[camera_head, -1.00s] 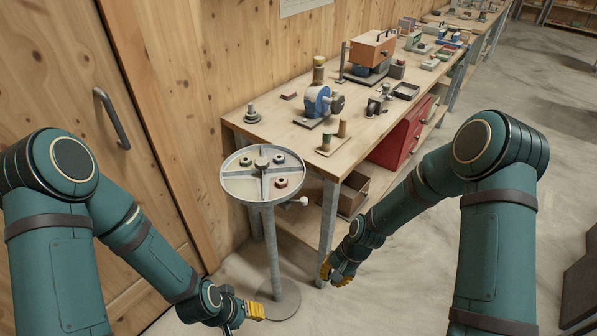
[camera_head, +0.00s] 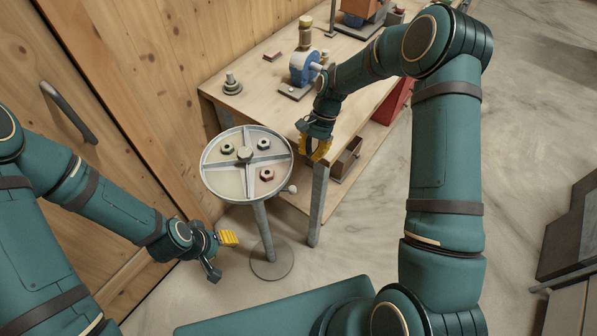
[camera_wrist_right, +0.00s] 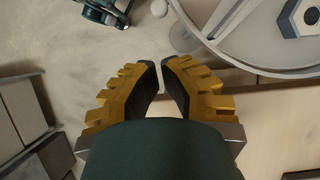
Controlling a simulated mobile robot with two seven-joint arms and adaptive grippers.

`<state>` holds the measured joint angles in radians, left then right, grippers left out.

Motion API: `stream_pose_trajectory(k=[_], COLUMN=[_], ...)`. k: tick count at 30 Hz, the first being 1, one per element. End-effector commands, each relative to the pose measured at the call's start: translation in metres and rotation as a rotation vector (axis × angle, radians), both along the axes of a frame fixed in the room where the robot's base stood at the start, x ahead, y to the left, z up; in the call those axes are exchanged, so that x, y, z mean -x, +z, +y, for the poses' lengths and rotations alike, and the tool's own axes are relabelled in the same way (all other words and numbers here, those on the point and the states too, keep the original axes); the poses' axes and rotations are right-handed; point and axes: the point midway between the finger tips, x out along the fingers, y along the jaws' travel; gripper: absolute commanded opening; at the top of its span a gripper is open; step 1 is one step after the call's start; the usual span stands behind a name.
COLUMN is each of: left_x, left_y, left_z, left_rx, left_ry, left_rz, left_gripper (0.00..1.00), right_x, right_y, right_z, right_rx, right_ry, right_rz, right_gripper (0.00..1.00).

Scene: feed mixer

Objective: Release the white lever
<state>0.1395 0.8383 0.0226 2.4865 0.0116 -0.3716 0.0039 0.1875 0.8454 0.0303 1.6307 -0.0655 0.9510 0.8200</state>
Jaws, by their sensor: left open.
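The white lever (camera_head: 291,189) is a short rod with a white round knob at the right side of the round stand, below its rim. Its knob also shows at the top of the right wrist view (camera_wrist_right: 159,8). My right gripper (camera_head: 314,158) is above and to the right of the knob in the head view, apart from it. In the right wrist view its yellow fingers (camera_wrist_right: 161,66) converge with a narrow empty gap between the tips. My left gripper (camera_head: 222,256) is open and empty, low and left of the stand's post.
The round stand (camera_head: 207,178) has a divided top with several nuts and fittings. A wooden workbench (camera_head: 262,93) with tools stands behind it. A wooden door with a grey handle (camera_head: 68,112) is on the left. Open floor lies to the right.

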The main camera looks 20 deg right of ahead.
Motion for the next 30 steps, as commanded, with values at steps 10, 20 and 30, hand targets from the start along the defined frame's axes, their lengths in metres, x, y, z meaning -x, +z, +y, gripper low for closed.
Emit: stream_pose_trajectory(k=[10, 20, 30], left_x=[0.001, 0.000, 0.007], left_y=[0.000, -0.029, -0.054], left_z=[0.000, -0.001, -0.003], left_rx=[0.000, -0.005, -0.002], left_ry=[-0.001, -0.001, -0.013], left_rz=[0.001, 0.002, 0.018], left_gripper=[0.47, 0.47, 0.47], right_x=[0.000, 0.012, 0.026], right_y=[-0.001, -0.041, -0.084], right_z=[0.000, 0.014, 0.031], right_rx=[-0.001, -0.002, 0.000], right_ry=[0.000, 0.002, 0.000], right_rz=[-0.001, 0.001, 0.000], right_gripper=[0.00, 0.00, 0.00])
